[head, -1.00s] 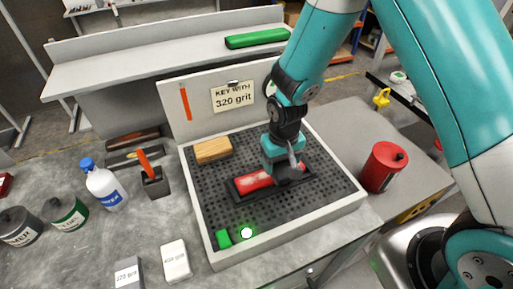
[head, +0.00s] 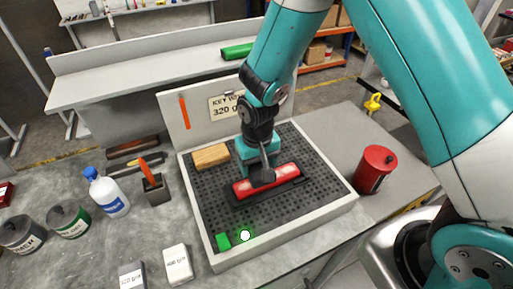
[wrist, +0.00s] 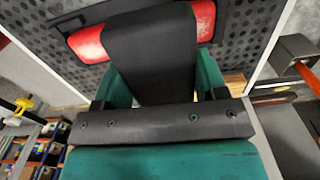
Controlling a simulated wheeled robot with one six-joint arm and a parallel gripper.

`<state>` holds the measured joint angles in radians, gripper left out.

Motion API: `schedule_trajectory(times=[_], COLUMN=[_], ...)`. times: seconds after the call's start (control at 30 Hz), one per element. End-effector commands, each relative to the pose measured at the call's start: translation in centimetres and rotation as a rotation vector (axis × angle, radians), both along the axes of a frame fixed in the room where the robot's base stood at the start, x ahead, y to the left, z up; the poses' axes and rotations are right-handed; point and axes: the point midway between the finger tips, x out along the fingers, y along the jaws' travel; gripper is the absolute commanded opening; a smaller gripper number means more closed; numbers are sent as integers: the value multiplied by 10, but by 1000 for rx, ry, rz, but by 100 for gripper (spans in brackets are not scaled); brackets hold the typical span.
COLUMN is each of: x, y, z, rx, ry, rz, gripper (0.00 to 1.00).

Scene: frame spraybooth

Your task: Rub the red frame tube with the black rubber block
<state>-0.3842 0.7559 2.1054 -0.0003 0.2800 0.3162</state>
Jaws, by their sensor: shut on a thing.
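The red frame tube (head: 284,171) lies in a black cradle (head: 240,204) on the perforated grey bench top. Both its ends show in the head view, and it shows on each side of the block in the wrist view (wrist: 90,43). My gripper (head: 260,160) is shut on the black rubber block (wrist: 152,45), which stands between the teal jaws. The block (head: 262,178) lies across the tube near its middle and appears to touch it. The contact face underneath is hidden.
A wooden block (head: 211,155) lies behind left on the perforated top (head: 215,190). A red can (head: 374,168) stands to the right. A sign reading "KEY WITH 320 grit" (head: 223,106) is on the back panel.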

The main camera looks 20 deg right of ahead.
Motion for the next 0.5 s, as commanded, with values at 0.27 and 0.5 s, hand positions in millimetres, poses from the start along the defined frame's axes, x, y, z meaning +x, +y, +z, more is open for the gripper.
schedule_trajectory(times=[0.27,0.5], x=[0,0], y=[-2,-3], z=[30,40], rx=[0,0], ry=[-1,0], rz=[-3,-4], gripper=[36,36])
